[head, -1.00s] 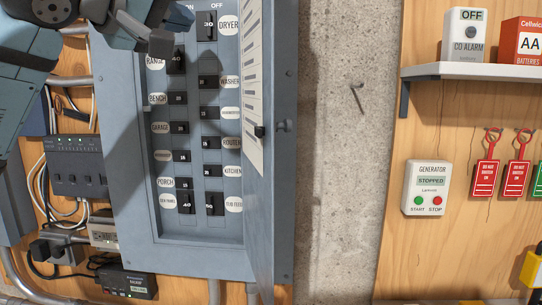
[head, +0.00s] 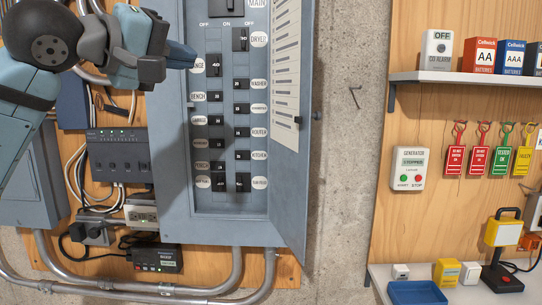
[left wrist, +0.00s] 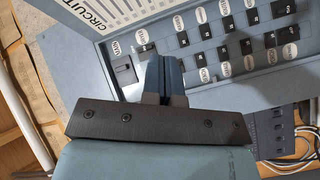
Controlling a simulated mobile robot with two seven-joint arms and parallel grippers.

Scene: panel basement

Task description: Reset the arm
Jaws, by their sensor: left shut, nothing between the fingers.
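My left gripper (head: 182,55) is shut and empty in the head view, its arm coming in from the upper left. It appears in front of the upper left edge of the grey breaker panel (head: 172,140), partly hiding the range label (head: 199,66). Whether it touches the panel cannot be told. In the left wrist view the closed fingers (left wrist: 165,75) point at the panel's upper part, near the main switch (left wrist: 124,70). The panel door (head: 290,110) stands open to the right, with rows of labelled black breakers. My right gripper is not seen.
A black multi-switch unit (head: 119,155) and cables are left of the panel; conduits run below. Right of a bare concrete strip (head: 350,150) are a generator box (head: 409,168), hanging tags (head: 478,160), a shelf (head: 460,76) and a lower shelf with a blue tray (head: 416,293).

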